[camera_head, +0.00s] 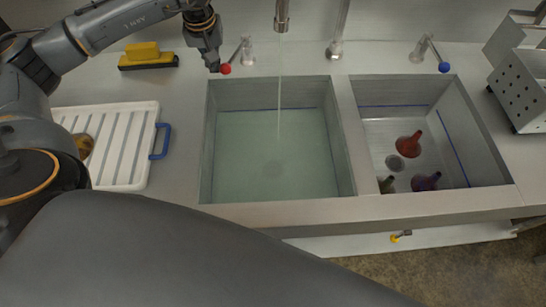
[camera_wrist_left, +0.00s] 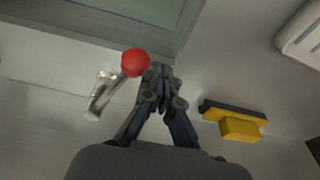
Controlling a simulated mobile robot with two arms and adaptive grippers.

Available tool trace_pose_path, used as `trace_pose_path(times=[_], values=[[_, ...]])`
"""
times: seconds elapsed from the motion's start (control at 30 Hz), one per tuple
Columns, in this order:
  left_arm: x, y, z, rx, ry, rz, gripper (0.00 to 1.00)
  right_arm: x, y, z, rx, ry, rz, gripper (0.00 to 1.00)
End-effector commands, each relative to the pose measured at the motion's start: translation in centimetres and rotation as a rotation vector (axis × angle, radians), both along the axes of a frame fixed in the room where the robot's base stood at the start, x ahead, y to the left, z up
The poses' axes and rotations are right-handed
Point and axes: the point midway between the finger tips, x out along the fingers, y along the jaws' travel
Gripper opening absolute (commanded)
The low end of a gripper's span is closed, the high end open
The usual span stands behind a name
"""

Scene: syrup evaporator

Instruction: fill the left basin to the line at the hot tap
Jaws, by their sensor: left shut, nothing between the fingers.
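The left basin (camera_head: 205,150) holds greenish water (camera_head: 240,160). A thin stream (camera_head: 280,95) falls into it from the spout (camera_head: 282,14). The blue line (camera_head: 250,109) shows on its back wall, close above the water's edge. The hot tap lever with a red ball (camera_head: 225,69) stands behind the basin's left corner; the ball also shows in the left wrist view (camera_wrist_left: 135,62). My left gripper (camera_head: 213,69) is shut and empty right beside the red ball; I cannot tell whether they touch. My right gripper is not in view.
The right basin (camera_head: 455,130) holds a red bottle (camera_head: 410,146) and other dark bottles. A blue-balled lever (camera_head: 444,67) stands behind it. A white rack (camera_head: 110,125) with a blue handle lies left, a yellow brush (camera_head: 145,52) behind it. A perforated metal holder (camera_head: 520,90) stands right.

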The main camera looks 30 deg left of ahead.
Motion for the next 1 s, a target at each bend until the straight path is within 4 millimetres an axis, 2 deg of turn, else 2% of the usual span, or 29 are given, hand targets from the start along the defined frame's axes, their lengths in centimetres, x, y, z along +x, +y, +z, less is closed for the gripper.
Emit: trace_pose_path(times=[0.43, 0.73, 1.0], values=[[-0.2, -0.8, 0.0, 0.000, 0.001, 0.000, 0.00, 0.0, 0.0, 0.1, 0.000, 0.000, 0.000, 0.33], [-0.2, -3.4, 0.0, -0.001, 0.002, -0.001, 0.00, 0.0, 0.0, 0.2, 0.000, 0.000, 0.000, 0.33], [-0.2, -3.5, 0.0, 0.000, 0.001, 0.001, 0.00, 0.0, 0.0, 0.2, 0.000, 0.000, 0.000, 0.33]])
